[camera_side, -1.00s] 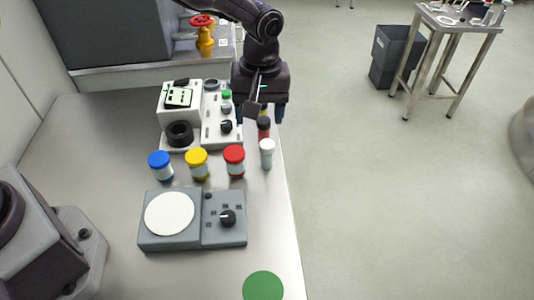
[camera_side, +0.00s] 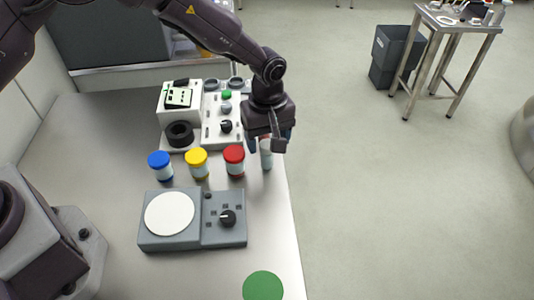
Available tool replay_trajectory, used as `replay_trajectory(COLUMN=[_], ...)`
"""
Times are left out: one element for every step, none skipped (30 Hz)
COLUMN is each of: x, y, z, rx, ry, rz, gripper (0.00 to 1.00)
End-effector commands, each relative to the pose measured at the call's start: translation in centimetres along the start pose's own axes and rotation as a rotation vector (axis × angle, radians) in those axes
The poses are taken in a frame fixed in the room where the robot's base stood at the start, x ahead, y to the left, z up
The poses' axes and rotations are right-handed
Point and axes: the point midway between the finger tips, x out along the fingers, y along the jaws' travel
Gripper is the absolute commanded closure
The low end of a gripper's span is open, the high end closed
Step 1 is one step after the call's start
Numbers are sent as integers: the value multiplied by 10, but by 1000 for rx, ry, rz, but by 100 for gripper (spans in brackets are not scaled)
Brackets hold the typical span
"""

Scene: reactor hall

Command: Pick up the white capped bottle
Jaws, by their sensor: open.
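The white capped bottle (camera_side: 266,160) stands upright near the right edge of the table, right of the red-capped jar (camera_side: 235,161). My gripper (camera_side: 268,147) is open and sits over the bottle, with its fingers pointing down at the bottle's upper part. The gripper hides the bottle's cap. I cannot tell whether the fingers touch it.
A yellow-capped jar (camera_side: 197,163) and a blue-capped jar (camera_side: 160,165) stand to the left. A grey device with a white round plate (camera_side: 170,214) lies in front. A green disc (camera_side: 263,286) marks the near table. White instruments (camera_side: 180,98) stand behind. Bare table lies right of the grey device.

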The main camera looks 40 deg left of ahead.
Motion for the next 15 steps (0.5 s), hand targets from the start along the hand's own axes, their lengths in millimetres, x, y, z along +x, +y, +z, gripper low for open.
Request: replay_trajectory(x=[10,15,21,25,29,33,35,36,38,38,38,38,38,38,38], y=[-1,-1,-1,-1,0,0,0,0,0,0,0,0,0,0,0], z=[1,1,2,2,2,2,2,1,1,1,1,1,1,1,1], rx=[1,1,2,2,1,1,1,1,0,0,0,0,0,0,0], ry=[-1,-1,-1,-1,-1,-1,-1,0,0,0,0,0,0,0,0], rz=[-4,-4,-5,-3,-2,-2,-1,-1,0,0,0,0,0,0,0], gripper=[36,36,36,36,36,36,36,36,36,36,36,36,36,36,36])
